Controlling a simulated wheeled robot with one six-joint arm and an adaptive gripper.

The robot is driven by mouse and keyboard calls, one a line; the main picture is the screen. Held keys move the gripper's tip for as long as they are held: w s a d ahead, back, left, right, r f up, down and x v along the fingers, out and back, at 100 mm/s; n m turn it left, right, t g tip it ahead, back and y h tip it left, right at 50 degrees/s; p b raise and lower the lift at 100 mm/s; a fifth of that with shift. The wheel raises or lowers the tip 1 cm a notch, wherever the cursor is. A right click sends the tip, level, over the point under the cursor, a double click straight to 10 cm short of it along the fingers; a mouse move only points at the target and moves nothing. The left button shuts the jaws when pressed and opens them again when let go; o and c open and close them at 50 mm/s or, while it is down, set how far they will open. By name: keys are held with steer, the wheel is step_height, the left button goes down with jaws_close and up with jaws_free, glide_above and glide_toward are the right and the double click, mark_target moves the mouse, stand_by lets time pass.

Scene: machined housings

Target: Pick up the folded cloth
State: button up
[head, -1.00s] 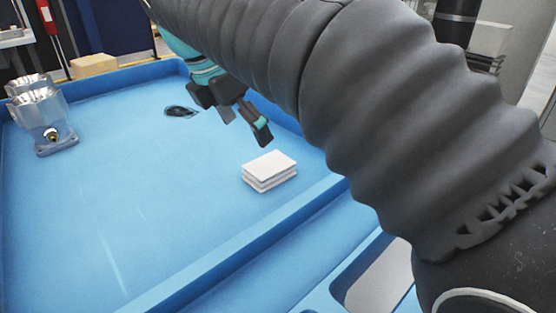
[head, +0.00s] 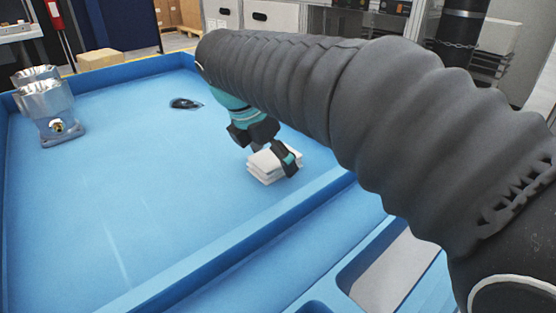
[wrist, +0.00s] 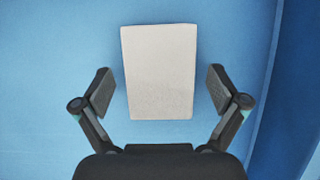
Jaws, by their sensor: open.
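The folded cloth (head: 268,172) is a white, layered, flat stack lying on the blue tray floor, near the tray's right wall in the head view. In the wrist view the cloth (wrist: 158,75) is a pale rectangle between the two fingers, with a blue gap on each side. My gripper (head: 272,164) is open and low over the cloth, partly covering it in the head view. In the wrist view my gripper (wrist: 160,92) has its fingers apart, one on each side of the cloth. I cannot tell how far the fingertips are above the tray floor.
The blue tray (head: 215,243) has raised walls; one runs close to the cloth's right. A shiny metal housing (head: 50,105) stands at the left. A small dark object (head: 186,104) lies farther back. The tray's middle and left floor are clear.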

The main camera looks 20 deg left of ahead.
mark_target(273, 156)
steer(key=c, duration=1.2)
steer(key=shift+r, duration=0.1)
steer(key=shift+r, duration=0.4)
step_height(273, 156, up, 4)
steer(key=shift+f+p, duration=0.2)
steer(key=shift+p, duration=0.25)
steer(key=s+d+r, duration=0.1)
steer(key=d+r, duration=0.1)
steer(key=d, duration=0.1)
steer(key=s+d+r, duration=0.2)
steer(key=d, duration=0.2)
steer(key=s+d+r, duration=0.2)
steer(key=d, duration=0.1)
steer(key=shift+s+d+r, duration=0.1)
steer(key=shift+d+r, duration=0.1)
steer(key=shift+r, duration=0.05)
